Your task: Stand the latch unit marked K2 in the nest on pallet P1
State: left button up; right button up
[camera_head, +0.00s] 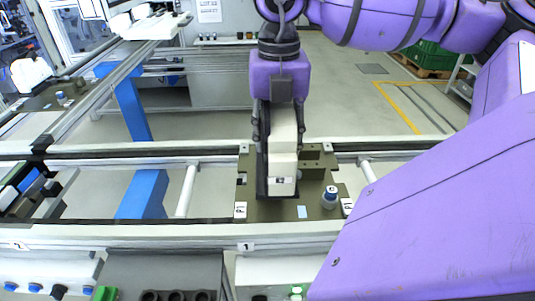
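The latch unit (284,150) is a tall whitish block with a dark strip along its left side and a small label near its lower end. The label seems to read K2 but is tiny. My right gripper (281,112) is shut around its upper part and holds it roughly upright. The unit is over pallet P1 (270,211), an olive plate with P1 tags at its front corners. An olive block with openings (313,160) stands on the plate just right of the unit. The unit hides what is behind its lower end, so I cannot tell whether it touches the nest. My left gripper is out of view.
A small grey cylinder with a blue-ringed top (329,198) stands at the pallet's right front. Conveyor rails (120,232) run left and right. Another fixture with a blue part (30,182) is at left. My purple arm covers the right side.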

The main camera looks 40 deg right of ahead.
jog(key=w+d+f, duration=0.1)
jog(key=w, duration=0.1)
jog(key=w+d+f, duration=0.1)
jog(key=w+d, duration=0.1)
jog(key=w+d+f, duration=0.2)
jog(key=shift+w, duration=0.4)
jog(key=w+f, duration=0.1)
jog(key=f, duration=0.1)
jog(key=w+d+f, duration=0.1)
jog(key=f, duration=0.2)
jog(key=w+d+f, duration=0.1)
jog(key=f, duration=0.2)
jog(key=shift+w+d+f+p, duration=0.2)
jog(key=shift+w+d+p, duration=0.05)
jog(key=shift+w+p, duration=0.05)
jog(key=shift+f, duration=0.2)
jog(key=o, duration=1.4)
jog(key=shift+s, duration=0.1)
jog(key=shift+c, duration=0.2)
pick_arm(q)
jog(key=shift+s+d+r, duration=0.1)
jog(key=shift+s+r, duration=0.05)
pick_arm(e)
jog(key=shift+o, duration=0.2)
